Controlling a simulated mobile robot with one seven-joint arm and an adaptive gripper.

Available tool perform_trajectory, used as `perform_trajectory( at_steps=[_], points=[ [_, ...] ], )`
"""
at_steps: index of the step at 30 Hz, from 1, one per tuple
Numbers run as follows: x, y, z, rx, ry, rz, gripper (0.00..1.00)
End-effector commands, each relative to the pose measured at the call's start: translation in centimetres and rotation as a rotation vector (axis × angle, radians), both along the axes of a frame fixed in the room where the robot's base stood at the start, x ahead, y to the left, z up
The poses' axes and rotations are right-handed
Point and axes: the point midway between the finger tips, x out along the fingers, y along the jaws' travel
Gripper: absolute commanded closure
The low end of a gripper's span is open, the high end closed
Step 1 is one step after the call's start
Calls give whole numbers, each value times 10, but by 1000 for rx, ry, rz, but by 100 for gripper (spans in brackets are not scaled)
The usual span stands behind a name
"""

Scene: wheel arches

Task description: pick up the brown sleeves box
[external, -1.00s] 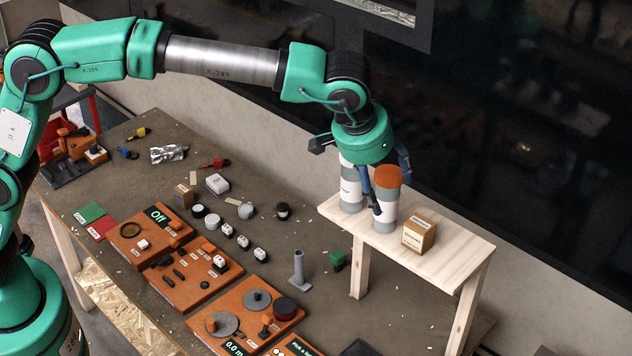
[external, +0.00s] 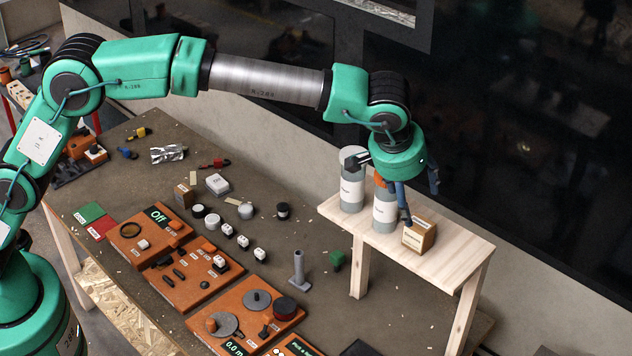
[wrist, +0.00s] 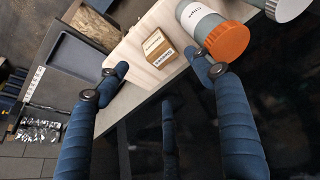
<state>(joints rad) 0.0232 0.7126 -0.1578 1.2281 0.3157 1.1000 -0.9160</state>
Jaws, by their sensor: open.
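The brown sleeves box (external: 419,236) stands on the light wooden shelf (external: 455,252), right of two grey and white canisters. It is a small brown cube with pale labels. In the wrist view the box (wrist: 158,48) lies beyond and between my two blue fingertips, on the shelf top (wrist: 128,72). My gripper (wrist: 158,70) is open and empty. In the external view my gripper (external: 415,205) hangs just above and beside the box, with one finger close in front of the orange-topped canister (external: 384,215). I cannot tell whether the fingers touch anything.
A second canister (external: 352,190) stands farther left on the shelf. In the wrist view the orange-lidded canister (wrist: 218,35) is close to my right finger. The shelf's right end is clear. The workbench (external: 220,290) below holds orange panels and several small parts.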

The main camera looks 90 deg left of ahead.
Motion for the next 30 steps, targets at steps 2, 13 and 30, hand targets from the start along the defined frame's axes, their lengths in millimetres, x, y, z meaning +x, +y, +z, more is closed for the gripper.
perform_trajectory(
  at_steps=[2,13,30],
  points=[
    [2,2,-8,0,3,1,33],
    [16,17,-56,1,2,0,33],
    [21,22,-74,0,1,0,33]
  ],
)
